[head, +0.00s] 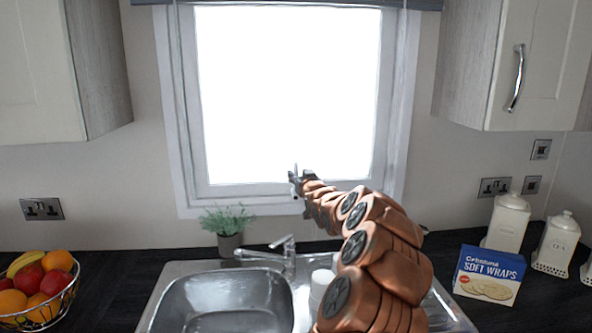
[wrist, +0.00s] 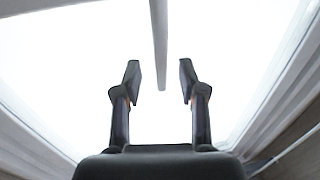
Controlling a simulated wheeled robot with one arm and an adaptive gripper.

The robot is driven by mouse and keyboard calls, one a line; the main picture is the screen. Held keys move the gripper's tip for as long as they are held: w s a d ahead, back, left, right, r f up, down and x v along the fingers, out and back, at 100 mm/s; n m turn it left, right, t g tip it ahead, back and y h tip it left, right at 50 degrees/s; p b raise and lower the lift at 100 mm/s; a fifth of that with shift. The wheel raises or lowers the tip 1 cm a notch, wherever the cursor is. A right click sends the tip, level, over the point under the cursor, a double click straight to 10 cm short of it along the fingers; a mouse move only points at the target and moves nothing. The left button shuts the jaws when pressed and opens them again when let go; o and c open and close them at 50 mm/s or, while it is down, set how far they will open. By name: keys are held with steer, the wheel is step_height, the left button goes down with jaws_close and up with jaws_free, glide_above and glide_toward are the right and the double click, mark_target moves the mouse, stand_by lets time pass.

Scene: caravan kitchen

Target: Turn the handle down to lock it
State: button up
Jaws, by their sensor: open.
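A slim grey bar, which looks like the window handle (wrist: 159,45), comes down from the top edge in the wrist view against the bright pane. Its free end lies between my fingertips in the picture, with a gap on both sides. My gripper (wrist: 159,75) is open and holds nothing. In the head view my gripper (head: 297,181) is in front of the lower part of the window (head: 290,90), near the bottom frame. The handle's base is not visible in the wrist view, and in the head view my arm and gripper make the handle hard to tell.
Below the window are a steel sink (head: 225,298), a tap (head: 285,252) and a potted plant (head: 229,243). A fruit basket (head: 62,303) stands at left. A wraps box (head: 488,274) and white canisters (head: 508,222) stand at right. Wall cupboards (head: 545,60) flank the window.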

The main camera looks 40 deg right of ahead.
mark_target(297, 173)
steer(key=shift+p+x, duration=0.45)
steer(key=shift+x, duration=0.6)
steer(key=shift+w+d, duration=0.15)
steer(key=shift+w, duration=0.25)
steer(key=shift+c, duration=0.2)
jaws_close()
